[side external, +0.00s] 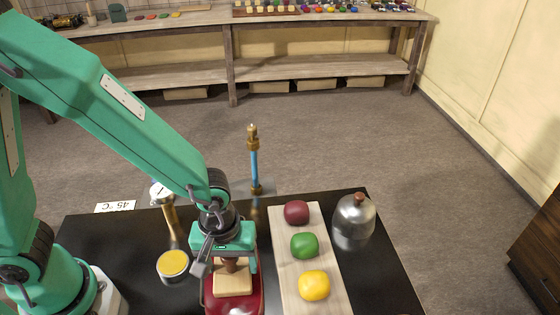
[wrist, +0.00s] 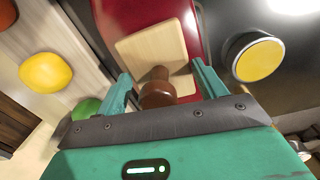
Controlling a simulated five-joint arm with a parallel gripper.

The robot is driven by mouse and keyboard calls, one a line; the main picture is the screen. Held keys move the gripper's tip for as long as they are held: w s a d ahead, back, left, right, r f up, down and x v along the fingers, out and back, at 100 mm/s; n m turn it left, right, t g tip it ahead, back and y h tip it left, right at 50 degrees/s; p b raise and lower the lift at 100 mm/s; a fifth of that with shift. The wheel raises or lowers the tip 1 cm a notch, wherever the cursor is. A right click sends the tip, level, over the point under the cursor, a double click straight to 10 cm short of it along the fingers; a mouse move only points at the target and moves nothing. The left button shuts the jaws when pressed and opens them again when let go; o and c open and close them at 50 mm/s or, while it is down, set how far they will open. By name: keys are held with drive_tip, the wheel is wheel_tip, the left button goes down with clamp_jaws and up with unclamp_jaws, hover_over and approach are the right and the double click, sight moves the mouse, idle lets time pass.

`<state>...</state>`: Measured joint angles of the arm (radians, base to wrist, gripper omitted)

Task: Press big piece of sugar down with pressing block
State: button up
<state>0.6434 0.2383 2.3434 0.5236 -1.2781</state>
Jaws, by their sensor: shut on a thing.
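The pressing block, a pale square wooden plate (side external: 234,281) with a brown turned handle, lies over a glossy dark red surface (side external: 222,306). In the wrist view the plate (wrist: 142,48) and its round knob (wrist: 158,88) show between my fingers, with red (wrist: 190,18) around the plate. My gripper (side external: 231,264) points down and is shut on the handle. I cannot tell whether the red is the big piece of sugar or a tray, nor whether the block touches it. What lies under the plate is hidden.
A pale board right of my gripper bears dark red (side external: 296,212), green (side external: 304,246) and yellow (side external: 314,285) lumps. A metal dome (side external: 354,220) stands beyond it. A yellow-filled tin (side external: 173,265) is at left, a gauge (side external: 162,192) and blue burner (side external: 254,165) behind.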

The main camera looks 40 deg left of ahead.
drive_tip(key=shift+r, duration=3.5)
drive_tip(key=shift+w, duration=0.1)
drive_tip(key=shift+w+a+r, duration=0.25)
drive_tip(key=shift+w+a, duration=0.1)
drive_tip(key=shift+w, duration=0.15)
drive_tip(key=w+a+r+m, duration=0.3)
drive_tip(key=w+a, duration=0.4)
drive_tip(key=w, duration=0.1)
drive_tip(key=shift+r, duration=0.3)
drive_tip(key=w+a+r+m, duration=0.1)
drive_tip(key=a, duration=0.2)
drive_tip(key=w+a+r+m, duration=0.1)
drive_tip(key=w+a, duration=0.1)
drive_tip(key=a, duration=0.2)
drive_tip(key=w+a+r+m, duration=0.1)
drive_tip(key=w+a+r, duration=0.1)
drive_tip(key=a, duration=0.1)
drive_tip(key=shift+w+a+m, duration=0.1)
drive_tip(key=shift+a+m, duration=0.1)
drive_tip(key=shift+m, duration=0.2)
drive_tip(key=shift+w+a+r, duration=0.15)
drive_tip(key=shift+a+r, duration=0.05)
drive_tip(key=shift+a, duration=0.45)
drive_tip(key=shift+d, duration=0.15)
